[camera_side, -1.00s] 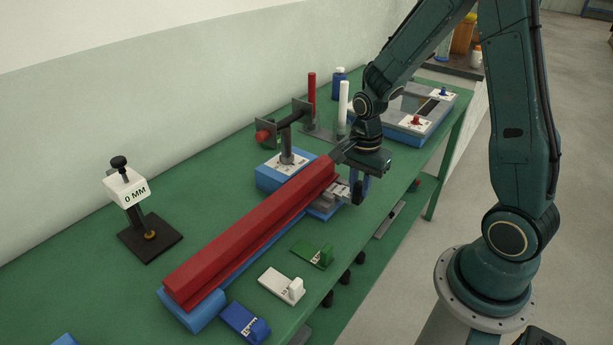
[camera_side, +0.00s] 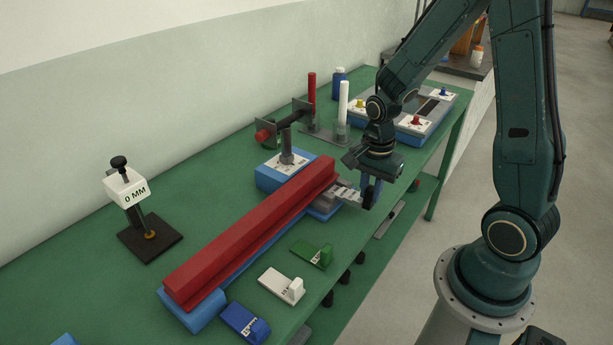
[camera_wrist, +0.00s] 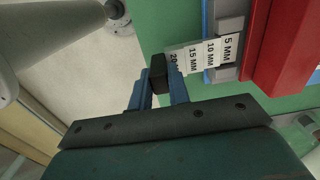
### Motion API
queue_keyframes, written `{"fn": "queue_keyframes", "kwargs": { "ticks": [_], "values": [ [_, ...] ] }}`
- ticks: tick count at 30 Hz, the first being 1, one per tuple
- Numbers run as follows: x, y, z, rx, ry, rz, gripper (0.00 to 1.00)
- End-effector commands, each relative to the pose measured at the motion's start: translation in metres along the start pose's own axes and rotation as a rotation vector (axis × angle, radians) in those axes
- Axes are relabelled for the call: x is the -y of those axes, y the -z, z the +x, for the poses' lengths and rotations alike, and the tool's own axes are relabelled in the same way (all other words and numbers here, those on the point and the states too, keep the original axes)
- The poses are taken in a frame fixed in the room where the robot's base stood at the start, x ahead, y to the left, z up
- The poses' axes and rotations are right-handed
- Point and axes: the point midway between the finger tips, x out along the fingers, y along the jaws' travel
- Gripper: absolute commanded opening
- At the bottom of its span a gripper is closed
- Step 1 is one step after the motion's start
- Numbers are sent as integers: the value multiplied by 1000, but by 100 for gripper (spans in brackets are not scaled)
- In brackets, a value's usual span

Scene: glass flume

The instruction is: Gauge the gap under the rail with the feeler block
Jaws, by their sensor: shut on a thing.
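The red rail (camera_side: 250,232) lies lengthwise on a blue base (camera_side: 196,318). My gripper (camera_side: 370,190) is off the rail's far right end. In the wrist view its blue fingers (camera_wrist: 160,88) are shut on the black grip (camera_wrist: 158,70) of the feeler block. The block's pale steps (camera_wrist: 200,55) read 5, 10, 15 and 20 MM, with the 5 MM step nearest the rail (camera_wrist: 283,50). The steps show in the side view (camera_side: 345,193) at the base's edge. I see a small gap between the 5 MM step and the red rail. The gap under the rail is hidden.
A green tab (camera_side: 312,252), a white tab (camera_side: 282,285) and a blue tab (camera_side: 245,322) lie along the front edge. A stand marked 0 MM (camera_side: 128,190) is at the left. A blue panel with knobs (camera_side: 415,125) and a white cylinder (camera_side: 343,103) are behind my gripper.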

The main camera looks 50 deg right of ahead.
Motion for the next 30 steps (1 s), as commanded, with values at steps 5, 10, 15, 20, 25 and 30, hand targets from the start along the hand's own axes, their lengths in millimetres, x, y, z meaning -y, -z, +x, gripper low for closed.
{"fn": "queue_keyframes", "kwargs": {
  "ticks": [5,10,15,20,25,30],
  "values": [
    [-5,0,0,0,1,0,0],
    [-10,0,0,0,-1,0,0],
    [-14,0,0,0,0,0,0],
    [-19,0,0,0,1,0,0],
    [-24,0,0,0,1,0,0],
    [-29,0,0,0,0,1,0]
  ]
}}
